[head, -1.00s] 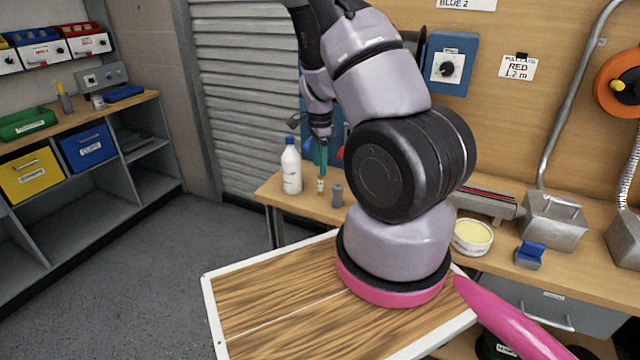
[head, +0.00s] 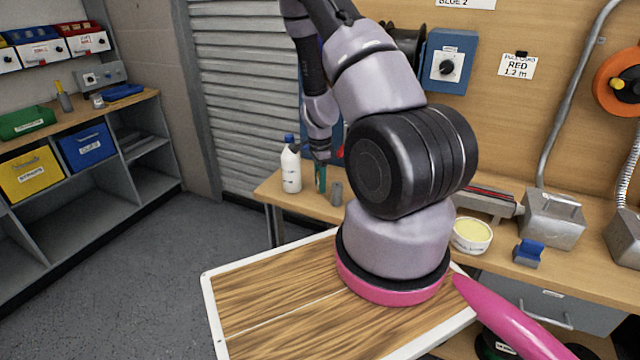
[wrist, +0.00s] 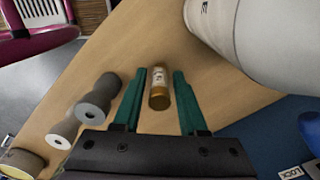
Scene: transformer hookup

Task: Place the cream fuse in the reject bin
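The cream fuse (wrist: 160,88), a small cylinder with gold-brown end caps and a pale printed label, stands on the workbench in the wrist view. My gripper (wrist: 160,96) is open, with one green finger on each side of the fuse and a gap visible on both sides. In the head view my gripper (head: 320,177) is low over the bench, between the white bottle and a grey cylinder; the fuse cannot be made out there. I cannot tell any bin as the reject bin; no such label is readable.
A white bottle (head: 291,168) stands close beside my gripper, and a grey cylinder (head: 336,193) stands on its other side. Several bins, including a yellow one (head: 30,174) and a blue one (head: 87,148), sit in the left shelving. Floor between is clear.

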